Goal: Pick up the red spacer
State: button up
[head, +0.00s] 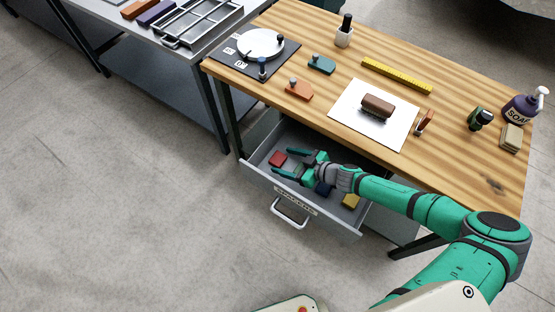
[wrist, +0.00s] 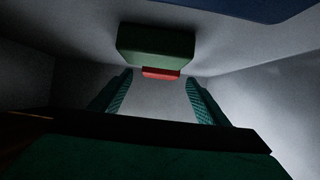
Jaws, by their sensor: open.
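The red spacer (head: 278,158) lies in the open grey drawer (head: 258,178), near its left end in the head view. My gripper (head: 282,161) is low at the drawer, its two teal fingers spread on either side of the red spacer's near side. It is open and empty. In the wrist view a red piece (wrist: 160,73) shows between the fingers' far ends, just below a larger green block (wrist: 156,42). Whether the fingers reach past the red spacer cannot be told.
The wooden bench (head: 330,68) stands above and behind the drawer. The drawer's front wall and handle (head: 289,213) face the open floor.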

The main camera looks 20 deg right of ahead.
aim_at(278, 160)
jog(key=shift+x, duration=1.1)
jog(key=c, duration=1.1)
jog(key=shift+c, duration=0.2)
jog(key=shift+r, duration=0.1)
